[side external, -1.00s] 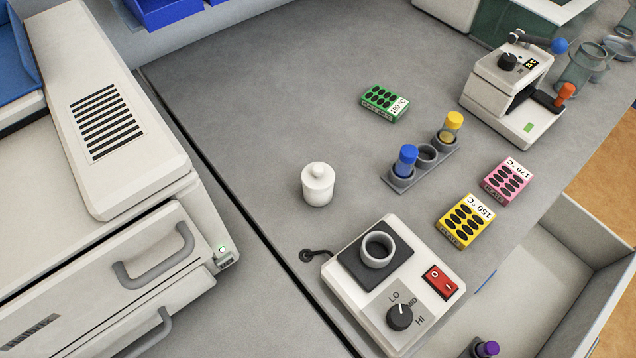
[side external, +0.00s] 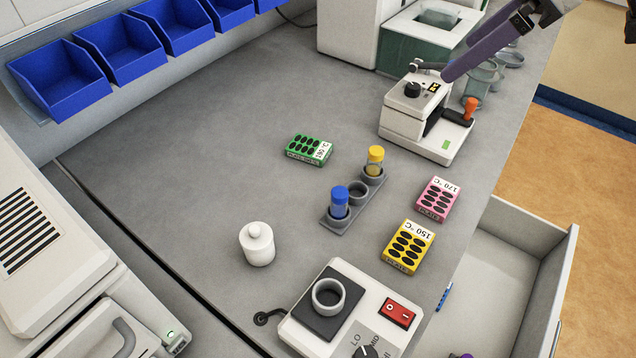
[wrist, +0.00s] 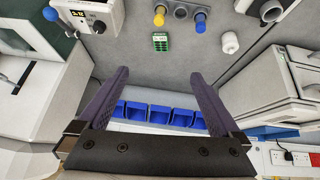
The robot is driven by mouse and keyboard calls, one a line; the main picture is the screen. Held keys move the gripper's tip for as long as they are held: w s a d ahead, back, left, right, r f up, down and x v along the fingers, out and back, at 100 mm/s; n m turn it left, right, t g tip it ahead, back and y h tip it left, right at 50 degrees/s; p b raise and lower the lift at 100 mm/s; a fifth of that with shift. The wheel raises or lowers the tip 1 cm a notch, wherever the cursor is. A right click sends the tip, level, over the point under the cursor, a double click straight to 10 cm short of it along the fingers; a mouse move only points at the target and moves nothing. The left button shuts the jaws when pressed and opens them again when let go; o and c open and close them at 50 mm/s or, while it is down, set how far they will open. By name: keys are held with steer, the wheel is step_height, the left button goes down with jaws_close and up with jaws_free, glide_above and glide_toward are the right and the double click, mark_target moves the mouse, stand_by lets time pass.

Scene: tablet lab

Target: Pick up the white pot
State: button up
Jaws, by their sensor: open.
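The white pot (side external: 257,246) is a small round lidded jar with a knob on top. It stands upright on the grey bench, left of the tube rack and behind the hot plate. It also shows in the wrist view (wrist: 230,42) at the upper right. My gripper (wrist: 157,75) is open and empty in the wrist view, its two dark fingers wide apart and clear of the pot.
A hot plate with a ring-shaped cup (side external: 328,294) stands near the pot. The rack (side external: 350,200) holds blue-capped and yellow-capped tubes. Green (side external: 309,149), pink (side external: 438,199) and yellow (side external: 407,247) blocks lie around it. An open drawer (side external: 500,270) is at right. Bench left of the green block is clear.

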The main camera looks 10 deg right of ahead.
steer(key=a+f+n+g, duration=0.15)
steer(key=a+f, duration=0.25)
steer(key=a, duration=0.4)
steer(key=a+f+n+g, duration=0.1)
steer(key=a+f+n, duration=0.15)
steer(key=a, duration=0.55)
glide_toward(260, 232)
steer(key=shift+n+g, duration=0.3)
steer(key=shift+g, duration=0.15)
steer(key=x, duration=0.3)
steer(key=w+x, duration=0.1)
steer(key=x, duration=0.2)
steer(key=shift+w+d+f, duration=0.1)
steer(key=shift+w, duration=0.05)
steer(key=shift+s+x, duration=0.15)
steer(key=shift+x, duration=1.2)
steer(key=shift+s+x, duration=0.1)
steer(key=shift+x, duration=1.2)
steer(key=c, duration=1.4)
steer(key=shift+o, duration=0.2)
